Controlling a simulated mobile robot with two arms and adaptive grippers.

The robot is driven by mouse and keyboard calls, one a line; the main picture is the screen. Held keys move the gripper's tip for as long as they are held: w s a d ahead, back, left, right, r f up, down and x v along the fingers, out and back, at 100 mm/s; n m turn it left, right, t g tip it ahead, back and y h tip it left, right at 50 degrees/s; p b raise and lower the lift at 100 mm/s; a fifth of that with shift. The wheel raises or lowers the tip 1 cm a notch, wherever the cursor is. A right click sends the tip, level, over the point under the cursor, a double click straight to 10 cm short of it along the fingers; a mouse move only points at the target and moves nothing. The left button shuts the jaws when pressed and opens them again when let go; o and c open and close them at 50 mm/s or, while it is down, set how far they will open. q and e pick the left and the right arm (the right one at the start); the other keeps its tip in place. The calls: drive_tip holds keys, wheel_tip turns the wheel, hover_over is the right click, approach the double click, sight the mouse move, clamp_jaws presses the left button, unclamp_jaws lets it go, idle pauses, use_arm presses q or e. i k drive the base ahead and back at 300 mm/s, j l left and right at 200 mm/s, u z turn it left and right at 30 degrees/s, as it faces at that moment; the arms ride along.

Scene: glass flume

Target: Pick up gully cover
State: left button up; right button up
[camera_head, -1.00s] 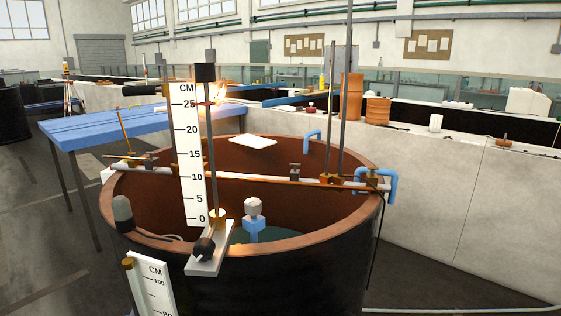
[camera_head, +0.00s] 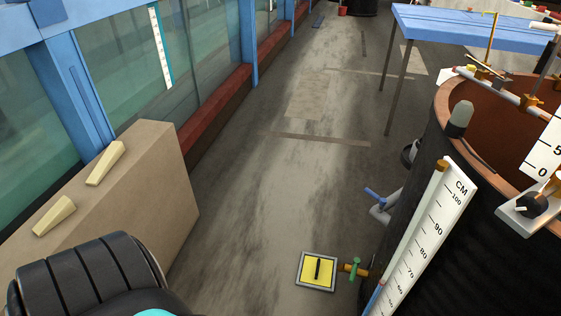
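A square yellow plate with a pale rim and a dark bar or slot across its middle, which looks like the gully cover (camera_head: 306,270), lies on the floor at the bottom, right of centre. It is close to the foot of the black round tank (camera_head: 428,185). A brass fitting with a green handle (camera_head: 355,268) sits just right of it, between it and the tank. Neither of my grippers shows in this view, so I cannot tell how they stand.
A tall white scale (camera_head: 432,228) stands against the tank. A blue-handled valve (camera_head: 380,203) juts out low beside it. A tan block (camera_head: 150,190) with two wedges stands left by the glass flume (camera_head: 205,60). A blue table (camera_head: 460,25) is behind. The grey floor (camera_head: 260,200) between is open.

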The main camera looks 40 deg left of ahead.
sight(317, 271)
drive_tip(key=u, duration=0.95)
